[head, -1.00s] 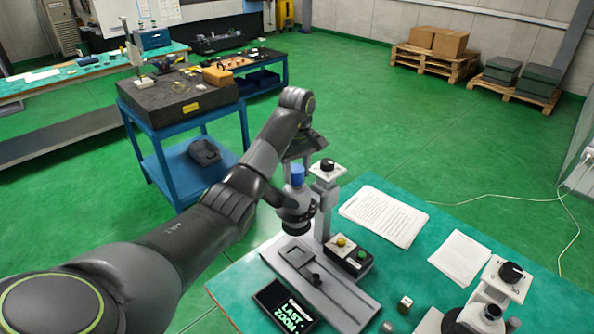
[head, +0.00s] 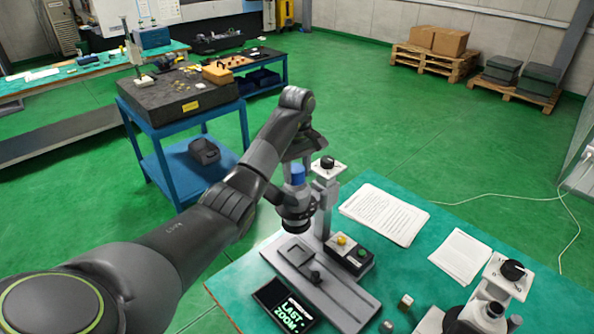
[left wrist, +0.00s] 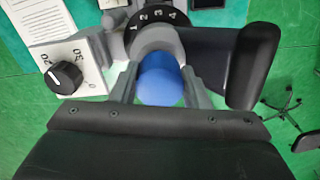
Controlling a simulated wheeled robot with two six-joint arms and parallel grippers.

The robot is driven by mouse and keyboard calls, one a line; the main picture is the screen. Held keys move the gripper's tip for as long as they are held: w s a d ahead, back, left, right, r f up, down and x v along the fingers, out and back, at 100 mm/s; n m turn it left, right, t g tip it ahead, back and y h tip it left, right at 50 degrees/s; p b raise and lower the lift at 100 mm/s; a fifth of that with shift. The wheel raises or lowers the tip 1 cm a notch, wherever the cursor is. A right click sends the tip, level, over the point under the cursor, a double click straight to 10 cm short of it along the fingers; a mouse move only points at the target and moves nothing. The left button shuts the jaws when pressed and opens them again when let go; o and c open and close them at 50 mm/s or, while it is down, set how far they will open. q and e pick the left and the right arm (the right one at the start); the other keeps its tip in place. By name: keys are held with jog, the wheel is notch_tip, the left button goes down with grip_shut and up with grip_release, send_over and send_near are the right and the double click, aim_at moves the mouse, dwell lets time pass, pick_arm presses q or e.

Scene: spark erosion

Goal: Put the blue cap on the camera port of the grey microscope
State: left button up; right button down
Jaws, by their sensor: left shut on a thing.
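The blue cap (head: 298,174) is a short cylinder at the top of the grey microscope (head: 325,195), which stands on the green bench. My left gripper (head: 299,160) is above the microscope head, shut on the cap. In the left wrist view the cap (left wrist: 160,82) is between the two grey fingers (left wrist: 160,72). It lies in line with a light grey round tube (left wrist: 158,40) of the microscope, close to it or touching. I cannot tell whether it is seated on the port. My right gripper is not in view.
A second, whitish microscope (head: 492,300) stands at the bench's right front. Printed sheets (head: 384,215) lie behind, a small screen (head: 284,306) in front. A white knob block (left wrist: 68,70) is close to my left gripper. A blue cart (head: 180,110) stands back left.

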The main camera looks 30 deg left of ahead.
pick_arm(q)
jog(key=shift+f, duration=0.1)
jog(key=o, duration=1.5)
